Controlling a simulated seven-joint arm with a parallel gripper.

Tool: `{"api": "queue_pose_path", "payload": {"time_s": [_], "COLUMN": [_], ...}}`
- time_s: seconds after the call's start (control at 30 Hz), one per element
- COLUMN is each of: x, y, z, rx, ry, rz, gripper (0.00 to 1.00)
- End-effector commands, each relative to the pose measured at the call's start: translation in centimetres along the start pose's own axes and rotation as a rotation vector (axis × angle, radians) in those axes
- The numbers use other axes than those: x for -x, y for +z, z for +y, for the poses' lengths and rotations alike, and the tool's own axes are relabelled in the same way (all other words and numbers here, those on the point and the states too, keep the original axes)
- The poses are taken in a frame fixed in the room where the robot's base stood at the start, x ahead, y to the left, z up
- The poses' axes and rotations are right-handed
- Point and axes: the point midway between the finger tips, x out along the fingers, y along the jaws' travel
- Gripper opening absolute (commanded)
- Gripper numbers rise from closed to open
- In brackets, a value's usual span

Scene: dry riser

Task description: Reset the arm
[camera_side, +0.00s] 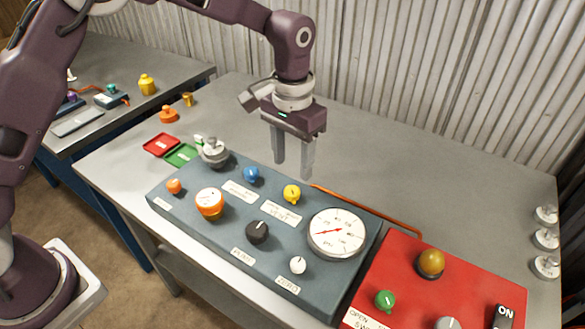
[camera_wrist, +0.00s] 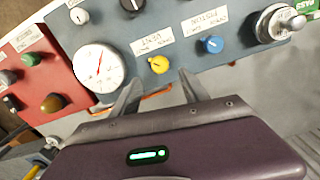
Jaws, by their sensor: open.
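My gripper (camera_side: 292,160) hangs above the far edge of the blue-grey panel (camera_side: 190,234), fingers pointing down. Its two fingers are apart with nothing between them. In the wrist view the fingertips (camera_wrist: 160,82) show near the yellow knob (camera_wrist: 158,64), which lies beyond them; I see no contact. The panel carries a round white gauge (camera_side: 336,233) with a red needle, the yellow knob (camera_side: 291,194), a blue knob (camera_side: 251,174), a black knob (camera_side: 257,232), a white knob (camera_side: 298,265), an orange-rimmed dial (camera_side: 209,202), a small orange knob (camera_side: 174,186) and a grey metal fitting (camera_side: 214,152).
A red panel (camera_side: 470,281) with an amber dome (camera_side: 430,263) and green knob (camera_side: 385,300) stands at right. Metal fittings (camera_side: 546,239) line the right edge. The grey table (camera_side: 440,190) behind is mostly clear before the corrugated wall (camera_side: 430,80).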

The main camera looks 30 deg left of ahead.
Motion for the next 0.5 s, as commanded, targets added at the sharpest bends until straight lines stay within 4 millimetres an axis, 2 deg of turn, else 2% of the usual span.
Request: {"api": "queue_pose_path", "payload": {"time_s": [0.17,0.23,0.27,0.37,0.4,0.47,0.5], "x": [0.0,1.0,2.0,7.4,9.8,12.8,14.4], "y": [0.0,0.3,0.7,3.7,5.7,9.3,11.8], "z": [0.0,-0.4,-0.7,-2.9,-4.0,-5.6,-6.4], "rx": [0.000,0.004,0.008,0.030,0.041,0.058,0.068], "ry": [0.000,0.002,0.004,0.012,0.015,0.016,0.015], "rz": [0.000,0.011,0.024,0.093,0.130,0.186,0.223], "gripper": [0.52,0.52,0.52,0.52,0.52,0.52,0.52]}}
